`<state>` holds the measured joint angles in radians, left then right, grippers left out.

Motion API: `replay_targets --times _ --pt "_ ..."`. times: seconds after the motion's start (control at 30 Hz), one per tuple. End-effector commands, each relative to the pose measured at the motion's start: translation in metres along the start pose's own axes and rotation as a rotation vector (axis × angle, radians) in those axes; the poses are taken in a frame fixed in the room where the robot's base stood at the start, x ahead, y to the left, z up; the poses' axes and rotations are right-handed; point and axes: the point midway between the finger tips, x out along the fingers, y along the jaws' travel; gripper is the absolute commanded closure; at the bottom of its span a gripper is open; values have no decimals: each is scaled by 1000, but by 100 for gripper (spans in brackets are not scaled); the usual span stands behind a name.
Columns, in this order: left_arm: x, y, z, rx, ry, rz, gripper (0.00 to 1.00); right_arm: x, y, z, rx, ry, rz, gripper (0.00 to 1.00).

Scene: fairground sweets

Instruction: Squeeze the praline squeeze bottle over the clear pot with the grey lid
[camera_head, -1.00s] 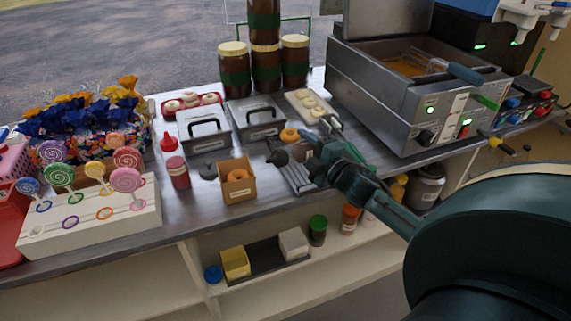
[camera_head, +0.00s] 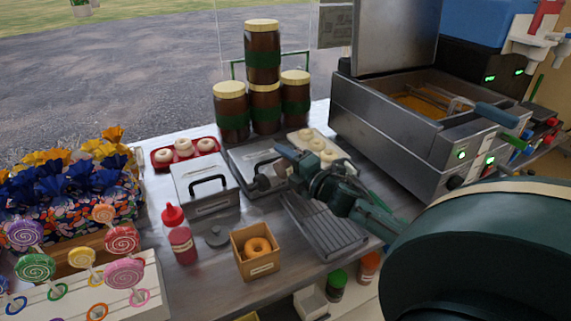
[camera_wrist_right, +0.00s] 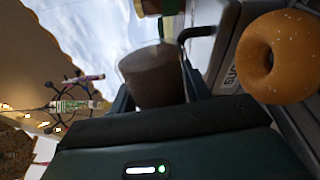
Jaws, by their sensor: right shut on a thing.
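My right gripper (camera_head: 281,172) is above the counter and shut on a small dark brown-grey object (camera_head: 265,182), which seems to be the praline squeeze bottle, lying sideways with its narrow end to the left. In the right wrist view a dark brown rounded body (camera_wrist_right: 152,76) sits between the fingers. A low round dark grey lid (camera_head: 217,237) is on the counter beside the red squeeze bottle; I cannot make out clear pot walls under it. The held object is right of and beyond this lid, not over it. My left gripper is out of view.
The red squeeze bottle (camera_head: 181,240) and a box with a doughnut (camera_head: 258,258) flank the grey lid. Metal lidded bins (camera_head: 203,192) stand behind. A ridged tray (camera_head: 325,230) lies under my right arm. A fryer (camera_head: 420,120) stands right; lollipops (camera_head: 122,238) stand left.

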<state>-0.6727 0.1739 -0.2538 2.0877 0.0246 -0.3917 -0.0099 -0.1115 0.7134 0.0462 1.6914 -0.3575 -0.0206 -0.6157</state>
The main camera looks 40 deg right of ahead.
Motion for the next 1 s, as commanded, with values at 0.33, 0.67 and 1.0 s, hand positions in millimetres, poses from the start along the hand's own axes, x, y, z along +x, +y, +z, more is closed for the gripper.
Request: replay_targets --times 0.33,0.67,1.0 --pt "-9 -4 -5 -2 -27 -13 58 0 55 -20 -511 3 4 62" --pt "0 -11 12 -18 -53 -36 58 0 52 -37 -768 -2 0 62" --pt "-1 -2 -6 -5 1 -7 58 0 42 -38 -765 -1 2 62"
